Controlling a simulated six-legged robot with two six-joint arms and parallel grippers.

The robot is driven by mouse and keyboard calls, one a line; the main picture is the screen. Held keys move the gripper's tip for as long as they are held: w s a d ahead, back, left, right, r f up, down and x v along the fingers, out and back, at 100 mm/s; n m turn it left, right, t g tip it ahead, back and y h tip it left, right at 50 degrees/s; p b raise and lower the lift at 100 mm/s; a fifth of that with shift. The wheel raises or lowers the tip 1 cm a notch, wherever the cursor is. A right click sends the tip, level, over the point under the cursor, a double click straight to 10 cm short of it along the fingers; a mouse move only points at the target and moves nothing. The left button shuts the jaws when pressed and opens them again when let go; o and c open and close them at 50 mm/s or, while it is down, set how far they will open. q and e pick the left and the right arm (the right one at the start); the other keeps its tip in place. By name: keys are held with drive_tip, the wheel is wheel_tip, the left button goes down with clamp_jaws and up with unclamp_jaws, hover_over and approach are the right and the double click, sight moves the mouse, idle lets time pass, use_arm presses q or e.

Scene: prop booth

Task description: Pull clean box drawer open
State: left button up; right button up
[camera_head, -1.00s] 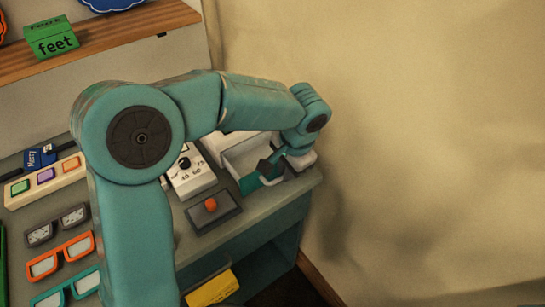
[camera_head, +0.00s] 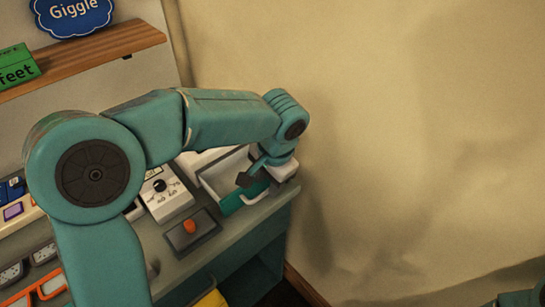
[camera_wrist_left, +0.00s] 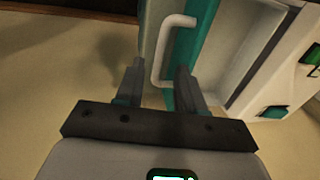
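The clean box drawer (camera_head: 222,177) is a pale tray with a teal front (camera_head: 233,204), standing out from its white box at the bench's right end. Its inside shows from above. In the left wrist view the white bar handle (camera_wrist_left: 163,55) stands out from the teal front (camera_wrist_left: 199,45). My left gripper (camera_head: 254,181) is at the drawer front. In the left wrist view its two fingers (camera_wrist_left: 158,88) are apart, with the handle's near end between them; contact cannot be told. My right gripper is not in view.
A white dial box (camera_head: 165,196) and a dark pad with an orange button (camera_head: 190,228) stand left of the drawer. A wooden shelf (camera_head: 90,60) is above. The wall is close on the right.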

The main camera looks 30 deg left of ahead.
use_arm(q)
wheel_tip(320, 180, up, 14)
drive_tip(key=s+d+p, duration=0.1)
drive_tip(key=d, duration=0.1)
drive_tip(key=shift+d, duration=0.2)
drive_tip(key=s+d+f+g+h, duration=0.1)
drive_tip(key=d+f+h, duration=0.15)
drive_tip(key=f, duration=1.15)
drive_tip(key=d+f+h, duration=0.2)
drive_tip(key=d+f, duration=0.1)
drive_tip(key=f, duration=1.1)
drive_tip(key=s+f+n+h, duration=0.1)
drive_tip(key=s+f+n, duration=0.5)
drive_tip(key=s+f, duration=0.9)
drive_tip(key=shift+s+d+f+t, duration=0.15)
drive_tip(key=shift+s+d+t, duration=0.05)
drive_tip(key=shift+d+t, duration=0.1)
drive_tip(key=shift+w, duration=0.1)
